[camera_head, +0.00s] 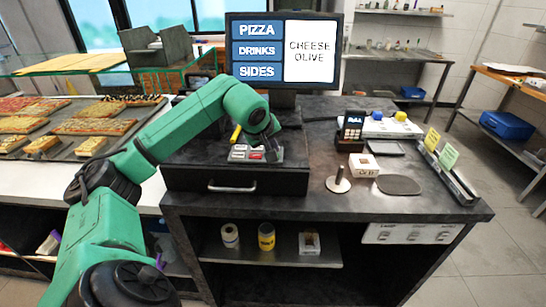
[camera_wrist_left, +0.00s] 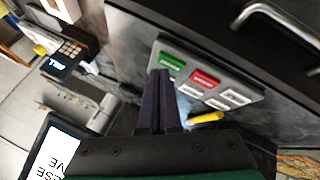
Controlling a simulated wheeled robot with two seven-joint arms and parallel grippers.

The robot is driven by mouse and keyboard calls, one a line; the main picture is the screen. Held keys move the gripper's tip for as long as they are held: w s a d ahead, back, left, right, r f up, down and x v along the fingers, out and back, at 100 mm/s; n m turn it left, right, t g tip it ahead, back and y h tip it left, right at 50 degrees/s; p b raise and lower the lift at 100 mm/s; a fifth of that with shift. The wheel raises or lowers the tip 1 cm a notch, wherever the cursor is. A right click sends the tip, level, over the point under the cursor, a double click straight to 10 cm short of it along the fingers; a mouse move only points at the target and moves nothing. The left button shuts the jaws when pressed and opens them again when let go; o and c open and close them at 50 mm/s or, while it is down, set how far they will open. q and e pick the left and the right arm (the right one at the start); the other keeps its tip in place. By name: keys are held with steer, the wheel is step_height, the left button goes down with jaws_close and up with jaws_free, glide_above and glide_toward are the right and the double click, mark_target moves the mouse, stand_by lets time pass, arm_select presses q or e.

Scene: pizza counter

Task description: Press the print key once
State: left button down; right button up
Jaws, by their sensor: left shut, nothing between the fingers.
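A small grey key panel (camera_head: 235,158) lies on top of the black drawer box, and it also shows in the left wrist view (camera_wrist_left: 228,80). It carries a green key (camera_wrist_left: 171,63), a red key (camera_wrist_left: 206,79) and several white keys. The key labels are too small to read, so I cannot tell which is the print key. My left gripper (camera_head: 268,152) is shut and empty, pointing down over the panel. In the left wrist view its fingertips (camera_wrist_left: 162,74) overlap the panel's edge close to the green key; contact cannot be told. My right gripper is not in view.
A yellow stick-like object (camera_wrist_left: 206,118) lies beside the panel. A screen (camera_head: 285,50) reading "CHEESE OLIVE" stands behind. A card terminal (camera_head: 351,130), a white box (camera_head: 363,165) and a spike holder (camera_head: 338,182) stand to the right. Pizza trays fill the left.

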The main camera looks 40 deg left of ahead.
arm_select(q)
steer(key=shift+f, duration=0.45)
stand_by(0.7)
steer(key=shift+r+p, duration=0.65)
steer(key=shift+r, duration=0.15)
step_height(320, 180, up, 5)
steer(key=p, duration=0.5)
steer(key=shift+r, duration=0.1)
stand_by(0.5)
